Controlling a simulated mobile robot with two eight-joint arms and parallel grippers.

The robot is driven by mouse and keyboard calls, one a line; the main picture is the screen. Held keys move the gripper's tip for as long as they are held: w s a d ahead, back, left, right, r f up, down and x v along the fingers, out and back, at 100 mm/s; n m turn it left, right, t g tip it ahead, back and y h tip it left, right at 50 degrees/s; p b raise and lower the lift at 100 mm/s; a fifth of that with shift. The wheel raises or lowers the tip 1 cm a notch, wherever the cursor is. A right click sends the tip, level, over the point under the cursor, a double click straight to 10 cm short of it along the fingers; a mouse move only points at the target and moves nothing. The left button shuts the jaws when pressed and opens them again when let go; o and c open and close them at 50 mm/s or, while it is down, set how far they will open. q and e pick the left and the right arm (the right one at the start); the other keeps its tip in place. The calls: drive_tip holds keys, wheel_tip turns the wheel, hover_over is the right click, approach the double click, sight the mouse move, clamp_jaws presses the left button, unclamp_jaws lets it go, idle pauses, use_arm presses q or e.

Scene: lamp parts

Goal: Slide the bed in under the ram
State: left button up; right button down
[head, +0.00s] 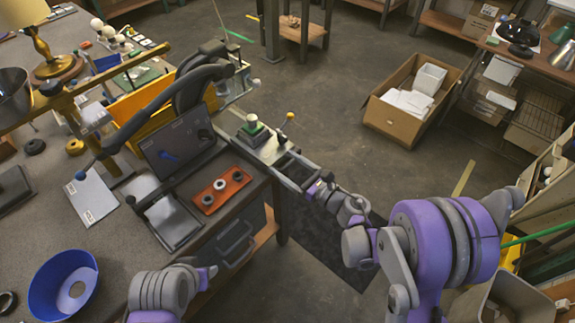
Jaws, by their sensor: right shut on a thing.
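The press (205,75) is a dark grey curved frame with a lever at the back edge of the bench. Its ram is hard to make out among the frame parts. The bed (268,150) is a pale, narrow slide that sticks out to the right of the press, over the bench edge. A green block with a white knob (252,126) sits on it, clear of the press head. My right gripper (313,188) is shut on the near outer end of the bed. My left gripper (208,275) is low at the bench front; its fingertips cannot be made out.
A blue bowl (64,284) is at the lower left. A yellow-topped pin (290,116) stands beside the bed. A cardboard box (410,100) sits on the open floor.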

sight(257, 147)
drive_tip(key=x, duration=0.8)
drive_tip(key=shift+a+f+b, duration=0.1)
drive_tip(key=shift+a+b, duration=0.15)
drive_tip(key=shift+b, duration=0.05)
unclamp_jaws()
drive_tip(key=shift+d, duration=0.1)
drive_tip(key=shift+s+d, duration=0.25)
drive_tip(key=b+v, duration=0.1)
drive_tip(key=v, duration=0.9)
